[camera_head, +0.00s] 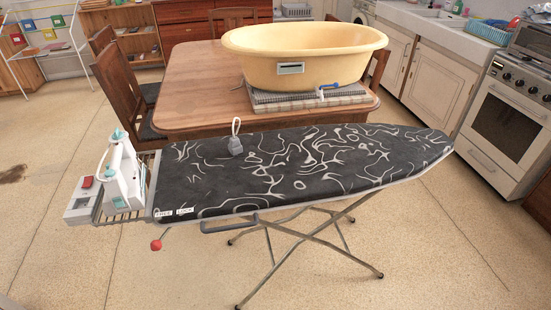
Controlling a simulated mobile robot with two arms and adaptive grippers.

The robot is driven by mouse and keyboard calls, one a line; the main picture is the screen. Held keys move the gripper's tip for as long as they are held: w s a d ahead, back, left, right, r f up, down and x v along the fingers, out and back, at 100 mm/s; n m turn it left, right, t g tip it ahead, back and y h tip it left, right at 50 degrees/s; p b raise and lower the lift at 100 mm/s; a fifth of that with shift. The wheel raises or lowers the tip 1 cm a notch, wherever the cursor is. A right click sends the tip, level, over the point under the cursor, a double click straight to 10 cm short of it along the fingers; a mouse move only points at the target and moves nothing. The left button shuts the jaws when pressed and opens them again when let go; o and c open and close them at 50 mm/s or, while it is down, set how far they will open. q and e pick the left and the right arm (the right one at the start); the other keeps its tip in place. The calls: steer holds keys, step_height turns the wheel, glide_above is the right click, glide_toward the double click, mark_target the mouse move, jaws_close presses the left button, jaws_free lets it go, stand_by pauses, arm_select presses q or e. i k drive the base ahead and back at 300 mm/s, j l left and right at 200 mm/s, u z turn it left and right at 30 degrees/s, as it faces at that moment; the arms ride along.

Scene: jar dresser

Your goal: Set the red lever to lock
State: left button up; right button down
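The red lever knob (156,244) hangs below the left end of the ironing board (300,168), on a thin rod that goes up under the board's edge. A FREE label (163,213) and a LOCK label (184,211) sit side by side on the board's near left edge. The knob is below and slightly left of the FREE label, away from LOCK. Neither of my grippers shows in the head view.
A white iron (122,172) stands on the rack left of the board. A grey plug (235,145) lies on the board. Behind, a wooden table (195,85) carries a yellow tub (305,55). The oven (508,115) is at right. Floor in front is clear.

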mark_target(156, 245)
steer(key=u, duration=1.25)
